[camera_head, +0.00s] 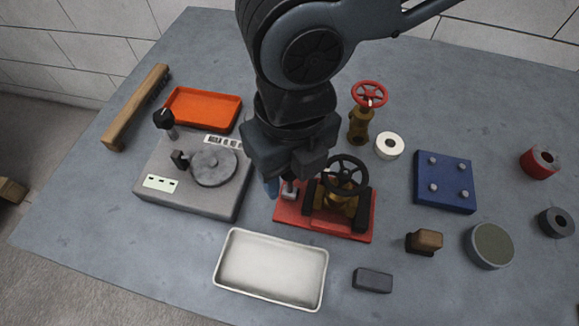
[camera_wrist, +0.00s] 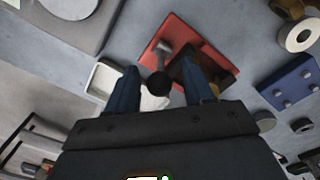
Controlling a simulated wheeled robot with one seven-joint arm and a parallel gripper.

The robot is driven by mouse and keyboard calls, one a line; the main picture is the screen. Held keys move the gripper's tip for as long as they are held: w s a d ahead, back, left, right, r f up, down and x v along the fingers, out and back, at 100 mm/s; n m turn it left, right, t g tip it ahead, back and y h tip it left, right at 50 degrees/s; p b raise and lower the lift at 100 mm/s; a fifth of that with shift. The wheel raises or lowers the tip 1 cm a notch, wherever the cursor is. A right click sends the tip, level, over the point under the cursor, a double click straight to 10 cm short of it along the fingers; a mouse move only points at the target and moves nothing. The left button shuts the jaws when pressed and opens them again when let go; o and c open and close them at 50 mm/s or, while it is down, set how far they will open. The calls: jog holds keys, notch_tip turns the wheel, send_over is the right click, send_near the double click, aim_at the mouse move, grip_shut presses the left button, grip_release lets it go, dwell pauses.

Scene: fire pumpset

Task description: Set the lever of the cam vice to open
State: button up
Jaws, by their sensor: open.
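The cam vice has a red base plate (camera_head: 325,222) in the middle of the table. On it stand dark jaws with a brass valve body (camera_head: 338,200) and black handwheel (camera_head: 346,173) between them. The vice's lever (camera_head: 289,191) is at the left end of the base, partly hidden by my gripper (camera_head: 282,187). In the wrist view, the grey lever (camera_wrist: 164,50) ends in a round black knob (camera_wrist: 158,85). My gripper's two blue fingers (camera_wrist: 158,68) are open, one to each side of the knob. Whether either finger touches it, I cannot tell.
A grey turntable device (camera_head: 190,190) stands close on the left. A white tray (camera_head: 270,268) lies in front. A red-wheeled brass valve (camera_head: 361,120) and white ring (camera_head: 389,146) stand behind right. A blue block (camera_head: 445,180) is right; a dark block (camera_head: 372,280) is in front.

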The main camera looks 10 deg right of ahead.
jog(key=shift+c, duration=0.2)
grip_shut()
dwell(0.3)
